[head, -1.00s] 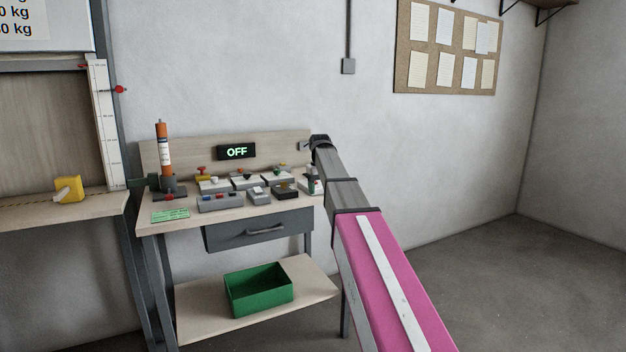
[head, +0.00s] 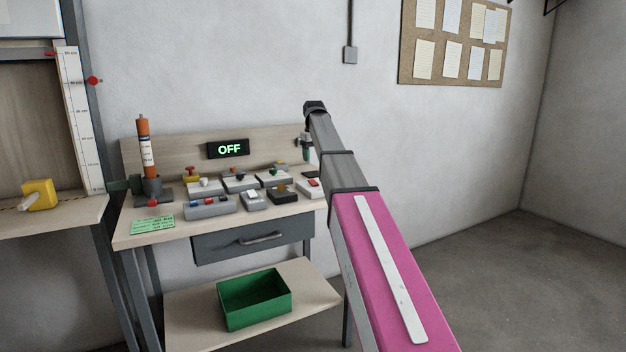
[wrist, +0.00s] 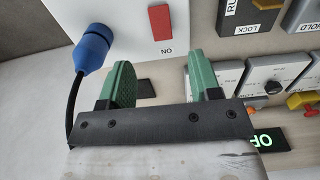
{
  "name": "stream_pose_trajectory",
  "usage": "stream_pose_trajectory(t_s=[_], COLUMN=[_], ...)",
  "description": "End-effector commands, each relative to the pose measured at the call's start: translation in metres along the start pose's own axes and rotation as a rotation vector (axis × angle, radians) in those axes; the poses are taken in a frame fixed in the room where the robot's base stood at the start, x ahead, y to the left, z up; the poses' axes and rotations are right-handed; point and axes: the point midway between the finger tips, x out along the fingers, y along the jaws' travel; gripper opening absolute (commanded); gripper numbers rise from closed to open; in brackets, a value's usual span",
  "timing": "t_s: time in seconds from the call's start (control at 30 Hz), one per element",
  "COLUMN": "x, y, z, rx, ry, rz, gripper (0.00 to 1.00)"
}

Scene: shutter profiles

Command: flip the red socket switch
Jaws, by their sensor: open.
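The red socket switch (wrist: 161,22) is a red rocker on a white socket box (wrist: 125,14) at the top of the wrist view, with a short label beside it. A blue plug (wrist: 92,48) with a black cable is in the same box. In the head view the red switch (head: 312,183) shows small at the bench's right end, partly beside my arm. My gripper (wrist: 158,76) has two green fingers, spread apart with nothing between them. In the head view my gripper (head: 307,152) hangs above the socket box, apart from it.
Several other switch boxes, including a grey one (head: 210,207) and a black one (head: 284,195), crowd the bench left of the socket. A display (head: 228,148) reads OFF. An orange cylinder (head: 146,150) stands at left. A green bin (head: 254,300) is on the lower shelf.

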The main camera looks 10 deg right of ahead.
Motion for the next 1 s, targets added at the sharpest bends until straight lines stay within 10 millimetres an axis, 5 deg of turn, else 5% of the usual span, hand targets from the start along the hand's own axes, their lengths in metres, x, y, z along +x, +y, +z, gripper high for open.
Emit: stream_pose_trajectory(t_s=[0.5, 1.0], x=[0.083, 0.1], y=[0.0, 0.0], z=[0.001, 0.0], rx=[0.0, 0.0], ry=[-0.001, 0.0], rz=[0.0, 0.0], gripper=[0.57, 0.57])
